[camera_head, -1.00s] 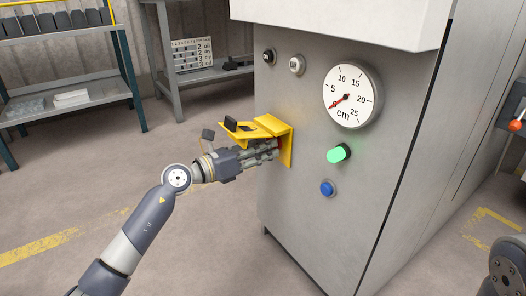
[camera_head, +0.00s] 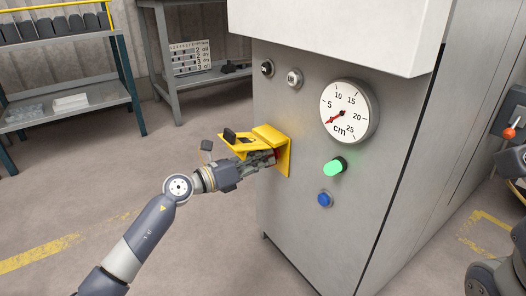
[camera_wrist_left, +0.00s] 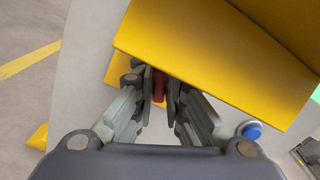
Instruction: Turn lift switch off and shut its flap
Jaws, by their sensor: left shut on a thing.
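The lift switch's yellow housing (camera_head: 284,150) sits on the grey front panel of the machine. Its yellow flap (camera_head: 240,144) stands raised, sticking out over my gripper. My left gripper (camera_head: 270,158) reaches in under the flap. In the left wrist view my left gripper (camera_wrist_left: 160,88) is shut on the red switch handle (camera_wrist_left: 159,86), which shows as a narrow strip between the fingers. The flap (camera_wrist_left: 215,65) covers the upper part of that view and hides the top of the handle. My right gripper is not in view.
A green lit button (camera_head: 334,167) and a blue button (camera_head: 325,199) are right of the switch. A round cm gauge (camera_head: 347,111) and two small knobs (camera_head: 294,78) are above. A table (camera_head: 190,85) and a shelf rack (camera_head: 70,110) stand behind, left.

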